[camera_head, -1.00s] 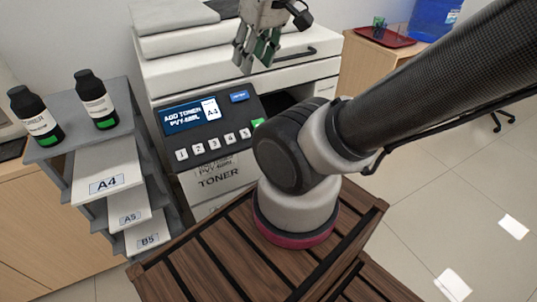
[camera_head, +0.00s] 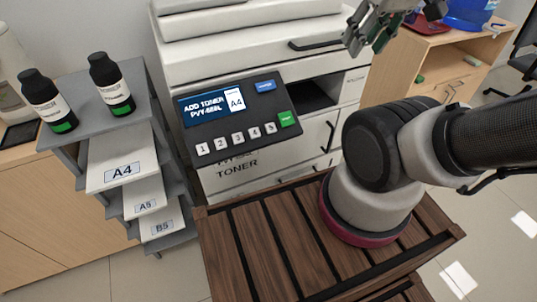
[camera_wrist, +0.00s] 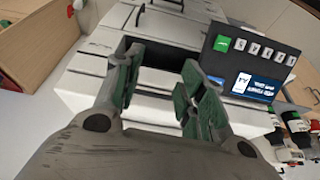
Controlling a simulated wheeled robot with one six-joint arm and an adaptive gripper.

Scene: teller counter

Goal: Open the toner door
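The printer's white front carries the label TONER (camera_head: 237,166) below the control panel, partly hidden behind the panel and my wooden-slatted base. A dark upright handle (camera_head: 329,137) shows on the front to the right of the label; the door there looks shut. The control panel (camera_head: 238,118) reads "ADD TONER PVY-485L" and "A4"; it also shows in the wrist view (camera_wrist: 250,62). My gripper (camera_head: 366,44) is above and right of the upright handle, near the printer's top right. Its fingers (camera_wrist: 163,68) are apart with nothing between them in the wrist view.
Two black toner bottles (camera_head: 46,101) (camera_head: 110,84) stand on a grey shelf unit (camera_head: 146,90) at left, above paper trays marked A4, A5 and B5. A dark horizontal handle (camera_head: 316,44) is on the upper printer. A wooden cabinet (camera_head: 410,65) stands at right. Floor is clear at lower right.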

